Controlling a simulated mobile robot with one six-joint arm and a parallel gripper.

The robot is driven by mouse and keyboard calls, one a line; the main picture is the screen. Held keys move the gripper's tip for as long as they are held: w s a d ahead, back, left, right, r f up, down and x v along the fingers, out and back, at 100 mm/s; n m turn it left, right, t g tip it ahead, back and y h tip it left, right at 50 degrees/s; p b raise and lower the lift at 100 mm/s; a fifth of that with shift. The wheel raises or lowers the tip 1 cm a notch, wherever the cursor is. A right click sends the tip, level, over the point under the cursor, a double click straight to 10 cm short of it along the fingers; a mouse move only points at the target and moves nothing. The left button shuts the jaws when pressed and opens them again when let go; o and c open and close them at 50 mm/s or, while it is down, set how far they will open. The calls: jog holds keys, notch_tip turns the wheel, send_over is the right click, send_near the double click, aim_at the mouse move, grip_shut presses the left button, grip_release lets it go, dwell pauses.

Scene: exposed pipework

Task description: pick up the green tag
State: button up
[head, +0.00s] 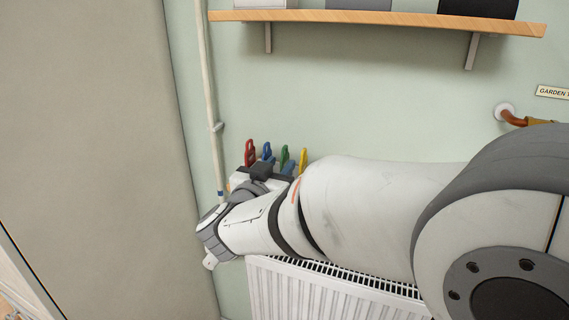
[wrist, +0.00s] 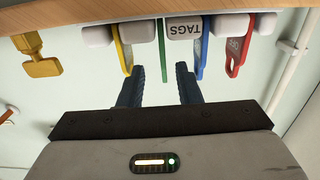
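My gripper is open, with clear gaps on both sides of the tag, and holds nothing. I cannot tell exactly how far the fingertips reach past the tag's lower end. In the head view the green tag (head: 284,156) shows above my wrist, its lower part hidden by my arm.
A yellow valve handle (wrist: 39,58) is far left. A radiator (head: 300,291) is below my arm, a shelf (head: 385,19) above.

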aim_at(281, 162)
jog(key=x, duration=0.5)
jog(key=shift+a+f, duration=0.15)
jog(key=shift+a, duration=0.05)
jog(key=shift+c, duration=0.4)
grip_shut()
